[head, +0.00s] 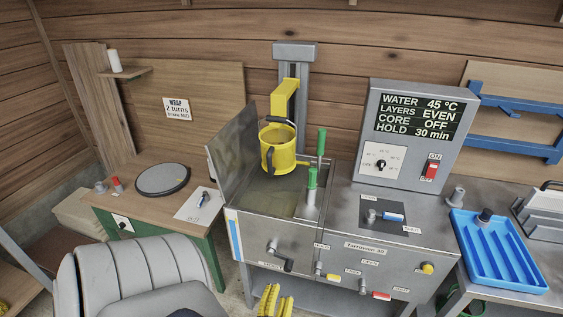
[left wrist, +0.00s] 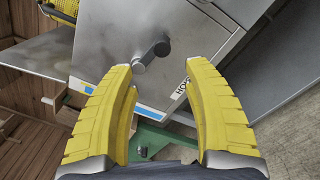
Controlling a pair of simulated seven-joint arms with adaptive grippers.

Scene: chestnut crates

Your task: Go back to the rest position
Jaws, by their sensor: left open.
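My left gripper (head: 278,293) shows at the bottom edge of the head view, in front of the steel machine (head: 270,235). Its yellow ribbed fingers also show in the left wrist view (left wrist: 160,65). They are spread wide, with nothing between them. My right gripper cannot be made out in either view.
A yellow bucket (head: 281,150) stands in or over the machine's basin, beside a raised steel lid (head: 234,141). Green-handled levers (head: 312,178) stand to its right. A control box (head: 412,135) and a blue tray (head: 497,277) are on the right. A wooden workbench (head: 150,218) is on the left.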

